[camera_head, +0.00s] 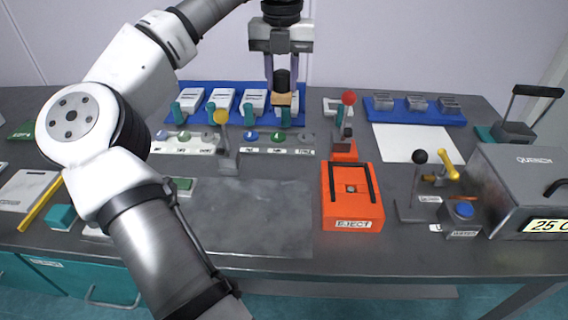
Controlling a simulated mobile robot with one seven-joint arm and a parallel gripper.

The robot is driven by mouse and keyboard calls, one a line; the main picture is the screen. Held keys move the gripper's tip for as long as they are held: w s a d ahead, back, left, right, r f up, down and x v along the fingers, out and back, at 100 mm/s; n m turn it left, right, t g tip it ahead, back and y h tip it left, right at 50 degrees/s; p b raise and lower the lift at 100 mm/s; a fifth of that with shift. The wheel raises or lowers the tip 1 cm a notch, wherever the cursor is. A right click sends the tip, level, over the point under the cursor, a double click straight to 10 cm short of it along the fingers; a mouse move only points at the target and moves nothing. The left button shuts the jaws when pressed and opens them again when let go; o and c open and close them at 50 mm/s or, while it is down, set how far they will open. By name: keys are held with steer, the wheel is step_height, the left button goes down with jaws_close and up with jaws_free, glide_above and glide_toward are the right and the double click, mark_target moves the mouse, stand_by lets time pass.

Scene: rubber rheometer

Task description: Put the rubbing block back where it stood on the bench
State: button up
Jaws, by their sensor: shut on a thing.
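My gripper (283,72) hangs at the back middle of the bench, fingers pointing down. It is shut on the black upper part of the rubbing block (284,98), which has a tan, wood-like base. The block appears in front of the right end of a blue rack (238,87). I cannot tell whether its underside touches anything. The bench (345,270) is dark grey.
White blocks and teal pieces stand along the rack. A yellow-knobbed lever (226,140) and a red-knobbed lever (345,125) stand in front. An orange EJECT box (351,205), white sheet (413,143) and grey QUENCH box (525,185) lie right. My arm covers the left side.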

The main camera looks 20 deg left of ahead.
steer(key=shift+a+f, duration=0.15)
steer(key=shift+a, duration=0.3)
step_height(320, 180, down, 19)
steer(key=p, duration=0.2)
steer(key=shift+s+f+p, duration=0.1)
steer(key=shift+f+p, duration=0.05)
steer(key=shift+p, duration=0.25)
steer(key=shift+f, duration=0.15)
steer(key=o, duration=1)
step_height(320, 180, up, 12)
steer(key=shift+r+b, duration=0.2)
steer(key=shift+b, duration=0.75)
